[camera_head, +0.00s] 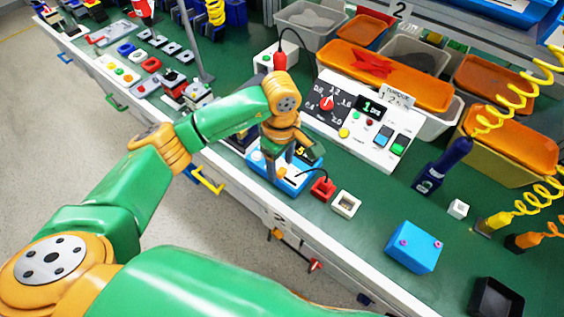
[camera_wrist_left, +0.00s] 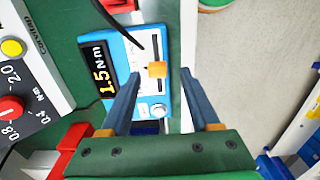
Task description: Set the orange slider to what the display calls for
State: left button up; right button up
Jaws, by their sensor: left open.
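The blue slider unit (camera_wrist_left: 150,45) lies below my left gripper in the wrist view. Its black display (camera_wrist_left: 101,75) reads 1.5 Nm in yellow. The orange slider (camera_wrist_left: 157,69) sits in a dark slot along the unit. My left gripper (camera_wrist_left: 160,75) is open, with its two fingers on either side of the slider; I cannot tell whether they touch it. In the head view the blue unit (camera_head: 257,166) is at the bench's front edge, partly covered by my left gripper (camera_head: 275,179). My right gripper is not in view.
A white control panel (camera_head: 378,152) with a red knob (camera_head: 326,103) stands behind the unit. A red box (camera_head: 323,188) with a cable and a white box (camera_head: 346,203) sit to its right. A blue box (camera_head: 414,247) is farther right. Bins line the back.

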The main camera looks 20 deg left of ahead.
pick_arm(q)
jog(key=shift+w+f, duration=0.2)
jog(key=shift+f, duration=0.85)
grip_shut()
dwell(0.5)
